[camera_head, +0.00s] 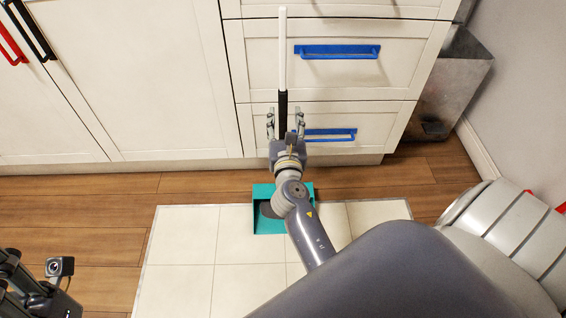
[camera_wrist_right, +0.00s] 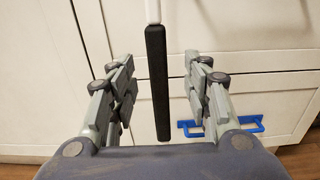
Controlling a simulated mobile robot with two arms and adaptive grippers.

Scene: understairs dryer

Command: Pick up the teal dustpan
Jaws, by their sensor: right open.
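The teal dustpan (camera_head: 263,192) sits on the floor at the edge of the pale tiles, partly hidden behind my right arm. A long upright handle, white above (camera_head: 283,50) and black below (camera_head: 283,103), rises in front of the drawers; my arm hides whether it joins the pan. My right gripper (camera_head: 285,112) is open, with a finger on each side of the black part. In the right wrist view the black part (camera_wrist_right: 158,85) stands between the spread fingers, with gaps on both sides. My left gripper (camera_head: 30,290) is partly visible at the lower left; its fingers are unclear.
White drawers with blue handles (camera_head: 337,51) stand close behind the handle. A white cabinet door (camera_head: 150,75) is at left, with red and black handles near the corner. A grey metal bin (camera_head: 455,80) stands at right beside the wall. Tiled and wooden floor is clear at left.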

